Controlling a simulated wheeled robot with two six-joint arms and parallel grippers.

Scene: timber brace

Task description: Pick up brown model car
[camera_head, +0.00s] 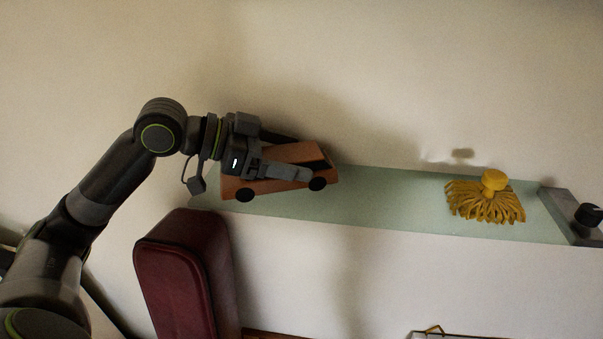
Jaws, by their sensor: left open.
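The brown model car (240,185) is at the left end of a pale glass shelf (390,200), with two dark wheels facing me. My left gripper (305,157) reaches in from the left, with one finger in front of the car's side and the other along its far upper side. The jaws are open around the car's body. The gripper hides the middle of the car, and I cannot tell whether a finger touches it. My right gripper is not in view.
A yellow mop-like head (487,198) lies on the shelf's right part. A grey bracket with a dark knob (588,214) is at the shelf's right end. A dark red padded object (175,275) stands below left. The shelf's middle is clear.

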